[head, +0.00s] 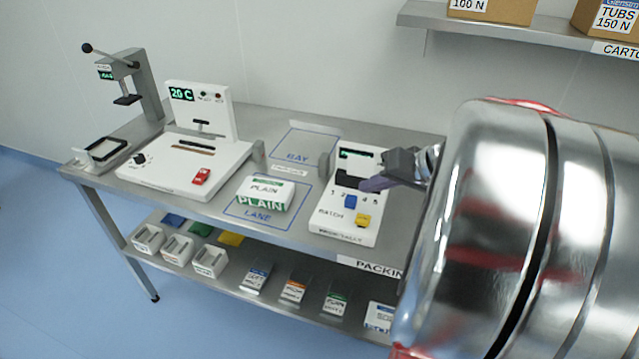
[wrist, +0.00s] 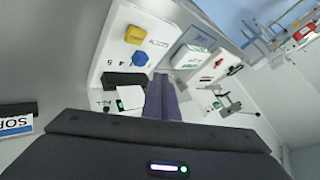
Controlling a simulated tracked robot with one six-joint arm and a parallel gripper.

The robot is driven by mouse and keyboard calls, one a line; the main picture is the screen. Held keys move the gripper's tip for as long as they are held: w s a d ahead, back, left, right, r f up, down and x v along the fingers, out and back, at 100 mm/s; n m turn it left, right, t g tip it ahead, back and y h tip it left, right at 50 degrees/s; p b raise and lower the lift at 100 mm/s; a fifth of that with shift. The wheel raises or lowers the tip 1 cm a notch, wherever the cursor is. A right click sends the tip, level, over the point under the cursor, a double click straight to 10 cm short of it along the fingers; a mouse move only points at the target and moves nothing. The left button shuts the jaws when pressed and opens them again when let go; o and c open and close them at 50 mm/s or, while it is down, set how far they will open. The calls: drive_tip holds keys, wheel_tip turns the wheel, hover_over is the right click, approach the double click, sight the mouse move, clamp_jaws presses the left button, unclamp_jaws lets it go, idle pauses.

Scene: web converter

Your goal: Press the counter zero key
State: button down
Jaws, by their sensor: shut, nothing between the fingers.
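A white counter box (head: 336,226) marked BATCH stands at the right of the steel table, with a small green-lit display, a dark bar, a row of numbers, a blue key (head: 350,201) and a yellow key (head: 363,220). I cannot read which key is zero. In the wrist view the blue key (wrist: 139,58) and yellow key (wrist: 136,34) lie left of the fingertips. My gripper (head: 368,185) is shut and empty, its fingers above the box near the dark bar. The fingers (wrist: 162,82) also show in the wrist view. Contact with the box cannot be told.
Left of the box lies a PLAIN pack (head: 266,191) in the marked lane. A white machine with a 20 C display (head: 181,94) and red switch stands further left, beside a small press (head: 145,88). A lower shelf (head: 205,273) holds trays and packs. A carton shelf (head: 520,30) hangs above.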

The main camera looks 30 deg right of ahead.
sight(368, 221)
drive_tip(key=shift+f, duration=3.3)
drive_tip(key=shift+s+f, duration=0.1)
drive_tip(key=shift+f, duration=1.1)
idle(1.0)
drive_tip(key=shift+r, duration=1.25)
drive_tip(key=shift+r, duration=0.15)
drive_tip(key=shift+r, duration=2.35)
